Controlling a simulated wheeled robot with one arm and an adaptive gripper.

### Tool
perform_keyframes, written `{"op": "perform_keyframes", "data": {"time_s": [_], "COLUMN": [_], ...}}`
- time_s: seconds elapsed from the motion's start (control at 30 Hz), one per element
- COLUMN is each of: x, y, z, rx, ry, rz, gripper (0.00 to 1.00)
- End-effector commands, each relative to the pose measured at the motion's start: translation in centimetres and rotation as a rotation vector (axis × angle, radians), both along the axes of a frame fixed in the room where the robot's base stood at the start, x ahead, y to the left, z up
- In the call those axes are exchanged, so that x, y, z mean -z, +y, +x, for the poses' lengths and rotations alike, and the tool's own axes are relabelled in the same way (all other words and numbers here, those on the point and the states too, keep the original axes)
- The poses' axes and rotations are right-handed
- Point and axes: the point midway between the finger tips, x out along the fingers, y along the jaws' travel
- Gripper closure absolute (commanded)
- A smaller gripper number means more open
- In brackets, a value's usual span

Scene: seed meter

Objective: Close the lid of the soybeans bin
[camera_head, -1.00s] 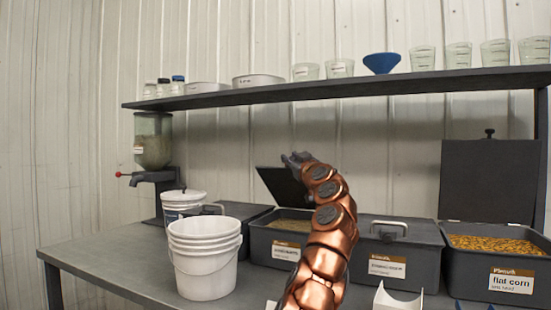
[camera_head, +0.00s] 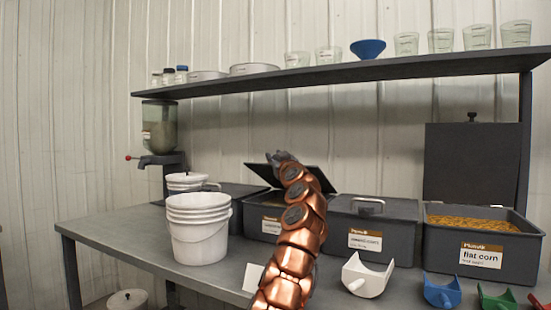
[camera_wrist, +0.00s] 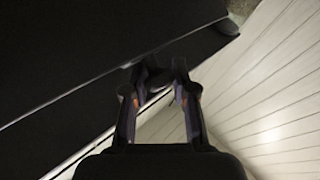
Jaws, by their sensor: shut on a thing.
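The bin that my arm reaches over (camera_head: 252,213) stands on the bench in the head view, with a paper label too blurred to read. Its dark lid (camera_head: 321,180) is tilted partway down over it, with a gap left below. My gripper (camera_head: 282,156) is at the lid's upper edge, and my arm hides the lid's middle and part of the bin. In the wrist view my gripper (camera_wrist: 160,82) has its fingertips close together at the edge of the dark lid (camera_wrist: 70,60), on a small dark part that looks like its handle.
A shut bin (camera_head: 370,222) stands to the right, then an open flat corn bin (camera_head: 480,245) with its lid upright. Stacked white buckets (camera_head: 198,228) stand at left. A white scoop (camera_head: 367,277) and a blue scoop (camera_head: 440,290) lie in front. A shelf (camera_head: 340,77) runs above.

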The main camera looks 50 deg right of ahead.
Motion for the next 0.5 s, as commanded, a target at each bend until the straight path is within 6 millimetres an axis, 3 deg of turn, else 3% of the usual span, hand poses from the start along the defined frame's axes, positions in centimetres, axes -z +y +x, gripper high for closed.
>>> {"op": "perform_keyframes", "data": {"time_s": [0.27,0.5], "x": [-0.01,-0.03], "y": [-0.16,-0.07], "z": [-0.21,-0.10], "rx": [0.005,0.002], "ry": [-0.001,-0.001], "rz": [0.000,0.000], "gripper": [0.49,0.49]}}
